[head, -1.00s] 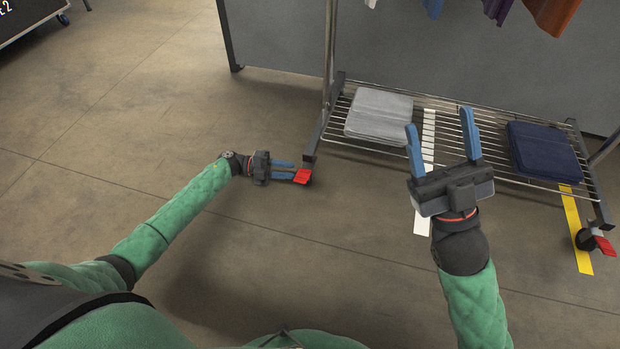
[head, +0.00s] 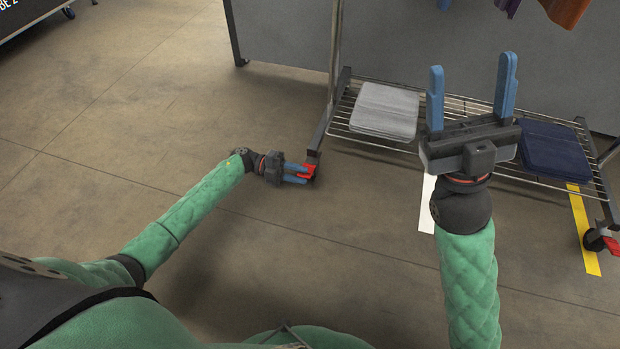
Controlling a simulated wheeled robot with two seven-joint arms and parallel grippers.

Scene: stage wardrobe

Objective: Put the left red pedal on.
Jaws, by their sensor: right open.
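The left red pedal (head: 309,170) sits at the foot of the rack's near-left caster, low over the floor. My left gripper (head: 302,174) is at the pedal from the left, its two blue fingers reaching it. The fingertips overlap the pedal in the picture. A narrow gap shows between the fingers, but whether they touch or grip the pedal I cannot tell. My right gripper (head: 472,88) is open and empty, its fingers pointing up the picture in front of the rack's lower shelf. The caster's wheel is mostly hidden.
The rack's wire shelf (head: 350,126) carries grey folded cloth (head: 384,110) and navy folded cloth (head: 556,150). Another red pedal (head: 611,245) is at the right caster, by a yellow floor strip (head: 583,225). Garments hang above. Floor left of the rack is clear.

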